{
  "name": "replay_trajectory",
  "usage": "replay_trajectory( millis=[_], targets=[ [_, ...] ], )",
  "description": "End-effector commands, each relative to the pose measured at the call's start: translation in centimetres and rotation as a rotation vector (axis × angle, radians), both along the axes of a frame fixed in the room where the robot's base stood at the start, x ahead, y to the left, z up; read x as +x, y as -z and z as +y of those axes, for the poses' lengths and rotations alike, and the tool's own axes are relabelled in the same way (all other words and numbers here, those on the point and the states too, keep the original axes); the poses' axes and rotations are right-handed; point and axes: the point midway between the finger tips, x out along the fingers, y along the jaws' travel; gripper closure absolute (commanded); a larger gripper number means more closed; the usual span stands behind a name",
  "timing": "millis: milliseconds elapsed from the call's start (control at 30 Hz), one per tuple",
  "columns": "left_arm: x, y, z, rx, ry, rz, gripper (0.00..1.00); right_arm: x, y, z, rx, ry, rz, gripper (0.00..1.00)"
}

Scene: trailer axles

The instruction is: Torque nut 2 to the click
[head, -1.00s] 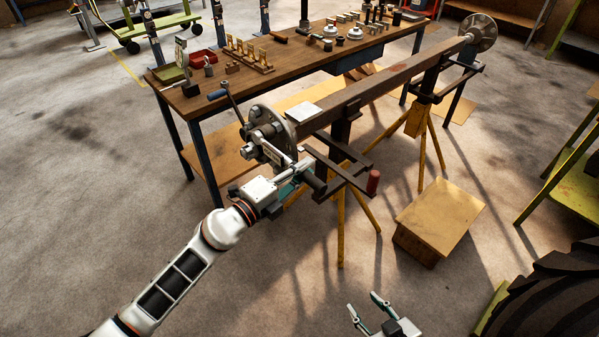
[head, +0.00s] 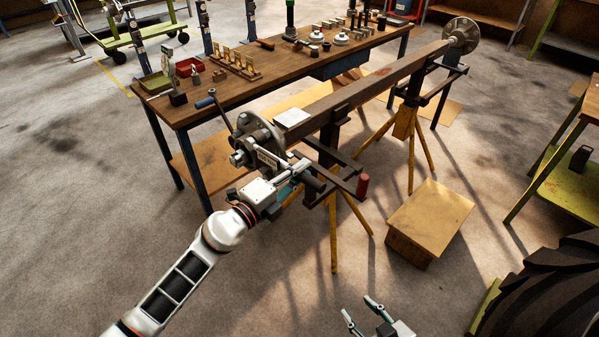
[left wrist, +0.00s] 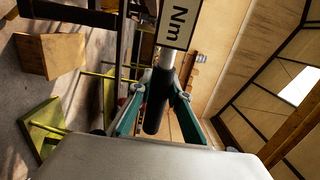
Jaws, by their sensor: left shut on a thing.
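The axle (head: 350,92) lies across stands, with a round hub flange (head: 246,122) at its near end. A torque wrench with a pale label plate (head: 268,160) is at the hub face; its "Nm" plate (left wrist: 180,22) fills the top of the left wrist view. My left gripper (head: 292,192) is shut on the wrench's black handle (left wrist: 157,100), between the teal fingers. The wrench head and hub nuts are partly hidden, and I cannot tell which is nut 2 or whether the wrench is seated. My right gripper (head: 358,312) is open and empty, low in the head view.
The wooden workbench (head: 215,95) behind the hub holds trays, a rack and small parts. Yellow stand legs (head: 333,235) and a wooden box (head: 430,220) stand near. A black tyre (head: 540,295) is at lower right.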

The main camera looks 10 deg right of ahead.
Motion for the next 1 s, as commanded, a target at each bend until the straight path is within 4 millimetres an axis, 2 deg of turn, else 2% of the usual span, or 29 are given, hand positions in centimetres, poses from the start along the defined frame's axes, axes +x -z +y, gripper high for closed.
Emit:
replay_trajectory(
  millis=[33,267,733,1000],
  targets=[
    [0.2,-0.6,0.0,-0.002,-0.003,-0.011,1.00,0.0,0.0,0.0,0.000,0.000,0.000,0.60],
    [0.2,-0.6,0.2,0.000,0.001,-0.012,1.00,0.0,0.0,0.0,0.000,0.000,0.000,0.60],
    [-1.2,-0.4,2.0,0.015,0.067,-0.003,1.00,-0.2,0.7,0.0,-0.001,0.000,0.005,0.60],
    [-1.3,-0.4,2.1,0.016,0.072,-0.002,1.00,-0.2,0.7,0.0,-0.001,0.000,0.005,0.60]
  ],
)
